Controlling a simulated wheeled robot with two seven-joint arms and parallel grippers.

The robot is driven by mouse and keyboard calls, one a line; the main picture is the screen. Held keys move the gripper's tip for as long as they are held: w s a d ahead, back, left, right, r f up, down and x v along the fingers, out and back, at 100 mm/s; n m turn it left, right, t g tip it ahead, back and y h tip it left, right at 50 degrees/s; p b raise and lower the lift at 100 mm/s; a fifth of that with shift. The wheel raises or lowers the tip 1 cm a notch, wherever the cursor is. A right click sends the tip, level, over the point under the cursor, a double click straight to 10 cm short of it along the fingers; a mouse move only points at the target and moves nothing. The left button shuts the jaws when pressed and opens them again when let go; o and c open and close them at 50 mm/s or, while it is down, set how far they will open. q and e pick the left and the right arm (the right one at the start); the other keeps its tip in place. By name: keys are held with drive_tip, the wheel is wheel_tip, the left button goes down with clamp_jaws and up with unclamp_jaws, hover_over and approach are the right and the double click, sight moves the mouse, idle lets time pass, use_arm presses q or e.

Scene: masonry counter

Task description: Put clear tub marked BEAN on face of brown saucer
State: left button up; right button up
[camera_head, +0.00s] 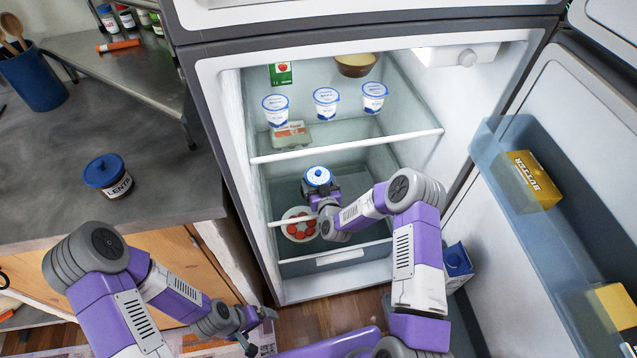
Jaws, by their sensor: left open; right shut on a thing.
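My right gripper (319,188) reaches into the open fridge and is shut on a small container with a blue-and-white lid (318,176). The gripper hides most of the container, and I can read no label on it, so I cannot tell if it is the BEAN tub. My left gripper (256,327) is open and empty, low in front of the counter. A dark jar with a blue lid, marked LENTIL or similar (118,183), stands on the counter. I see no tub marked BEAN and no brown saucer that I can identify.
The upper fridge shelf holds several white cups (325,104), an egg carton (291,135) and a brown bowl (356,64). A plate of red items (290,235) sits lower down. The open door (530,260) bounds the right. The grey counter (60,210) has clear room.

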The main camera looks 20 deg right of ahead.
drive_tip(key=o, duration=1)
drive_tip(key=shift+f, duration=0.1)
drive_tip(key=shift+r, duration=0.2)
drive_tip(key=s+r+p, duration=0.2)
drive_tip(key=s+p, duration=0.2)
drive_tip(key=s, duration=0.8)
drive_tip(key=s+a+f+m+g+y, duration=0.1)
drive_tip(key=s+a+f+g+y, duration=0.1)
drive_tip(key=s+a+f+g, duration=0.3)
drive_tip(key=s+a+f+g+y, duration=0.1)
drive_tip(key=s+a+f+g, duration=0.1)
drive_tip(key=s+f+g, duration=0.3)
drive_tip(key=s+g, duration=0.1)
drive_tip(key=s, duration=0.3)
drive_tip(key=s+a+r+m+g+y, duration=0.1)
drive_tip(key=s+g, duration=0.1)
drive_tip(key=s, duration=0.3)
drive_tip(key=s+r+g, duration=0.1)
drive_tip(key=s+g, duration=0.1)
drive_tip(key=s, duration=0.3)
drive_tip(key=shift+s+a+m, duration=0.2)
drive_tip(key=shift+a+m, duration=0.1)
drive_tip(key=shift+a, duration=0.1)
